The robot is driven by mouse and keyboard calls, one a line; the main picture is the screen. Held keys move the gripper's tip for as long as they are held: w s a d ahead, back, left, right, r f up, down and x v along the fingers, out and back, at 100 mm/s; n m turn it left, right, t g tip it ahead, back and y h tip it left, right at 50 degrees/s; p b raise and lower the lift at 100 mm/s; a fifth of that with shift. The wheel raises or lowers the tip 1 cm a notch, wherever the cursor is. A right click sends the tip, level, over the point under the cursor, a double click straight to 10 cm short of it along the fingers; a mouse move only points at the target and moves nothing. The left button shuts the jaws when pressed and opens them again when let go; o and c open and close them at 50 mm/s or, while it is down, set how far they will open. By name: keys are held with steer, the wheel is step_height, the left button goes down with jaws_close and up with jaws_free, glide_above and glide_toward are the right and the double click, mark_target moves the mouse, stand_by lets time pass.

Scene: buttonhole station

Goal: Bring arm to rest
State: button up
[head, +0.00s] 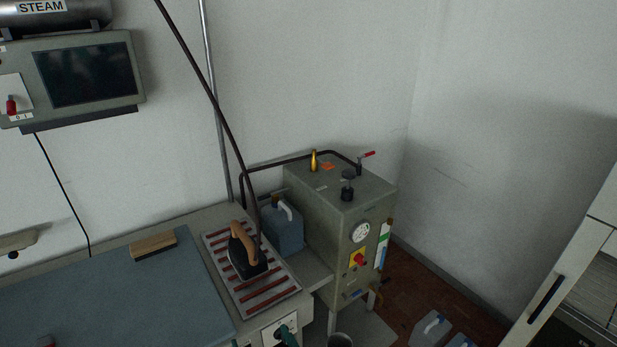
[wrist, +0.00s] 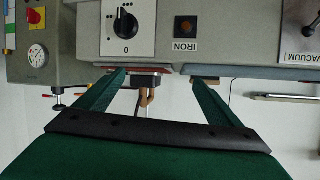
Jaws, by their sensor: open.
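My gripper (wrist: 160,78) shows in the wrist view as two green fingers on a black-edged green palm. The fingers are spread wide apart with nothing held between them. They point toward the front panel of the ironing table, which appears upside down in that view. I cannot tell the exact gap between fingertips and panel.
The iron (head: 245,258) stands on a striped rest (head: 271,293) at the table's right end. A blue can (head: 283,228) and the grey steam boiler (head: 330,215) are beside it. Containers (head: 430,328) stand on the floor at right. The blue table top (head: 125,300) is mostly clear.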

steer(key=s+d+f+m+t+h, duration=0.1)
steer(key=s+d+f+m+h, duration=0.25)
steer(key=s+f, duration=0.35)
steer(key=s+d+r+t+h, duration=0.1)
steer(key=s+d, duration=0.2)
steer(key=s, duration=0.9)
steer(key=s+d+r+h, duration=0.1)
steer(key=s+d, duration=0.3)
steer(key=s, duration=0.9)
steer(key=shift+d+r+t, duration=0.3)
steer(key=shift+r+t, duration=0.1)
steer(key=shift+r, duration=0.3)
